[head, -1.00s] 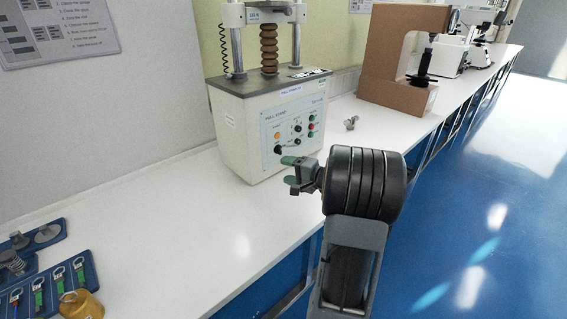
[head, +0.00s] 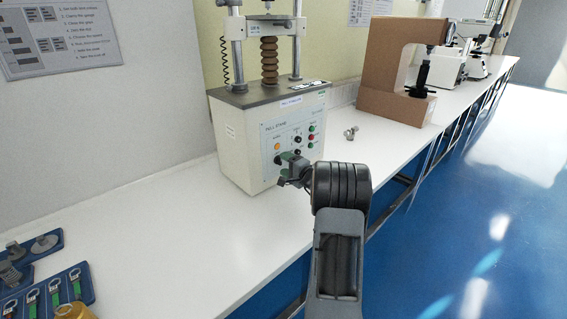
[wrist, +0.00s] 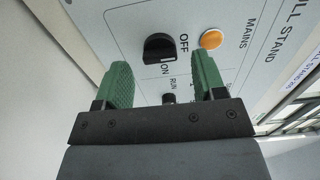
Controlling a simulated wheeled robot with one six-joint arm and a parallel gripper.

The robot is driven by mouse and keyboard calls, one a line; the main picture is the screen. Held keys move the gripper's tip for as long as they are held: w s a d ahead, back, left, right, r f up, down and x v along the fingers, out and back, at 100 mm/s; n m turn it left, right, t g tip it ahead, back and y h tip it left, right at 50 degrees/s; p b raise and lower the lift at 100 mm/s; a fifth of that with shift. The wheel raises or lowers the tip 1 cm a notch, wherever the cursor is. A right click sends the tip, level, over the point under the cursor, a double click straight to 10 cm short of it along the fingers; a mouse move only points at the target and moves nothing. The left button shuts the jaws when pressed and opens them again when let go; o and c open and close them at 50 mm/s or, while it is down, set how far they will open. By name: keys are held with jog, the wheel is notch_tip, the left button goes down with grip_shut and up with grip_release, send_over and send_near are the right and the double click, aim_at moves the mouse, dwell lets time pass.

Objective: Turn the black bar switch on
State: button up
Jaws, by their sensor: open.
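The black bar switch (wrist: 159,47) is on the grey front panel of the pull stand (head: 240,145), under MAINS lettering. In the wrist view it has OFF and ON printed beside it. I cannot tell for sure which label it points to. In the head view the switch (head: 277,160) shows just left of my gripper. My gripper (head: 288,170) is open and empty, in front of the panel. In the wrist view its two green fingers (wrist: 160,62) stand apart on either side of the switch, seemingly short of it. Contact is not visible.
An orange lamp (wrist: 211,39) sits beside the switch. A smaller black knob (wrist: 168,98) shows between the fingers. Small metal parts (head: 351,132) lie right of the stand, before a brown C-shaped tester (head: 378,75). Blue trays (head: 85,283) lie at the bench's near left; the bench between is clear.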

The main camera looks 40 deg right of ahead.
jog(key=shift+w+a, duration=0.15)
jog(key=shift+w, duration=0.7)
jog(key=shift+c, duration=0.3)
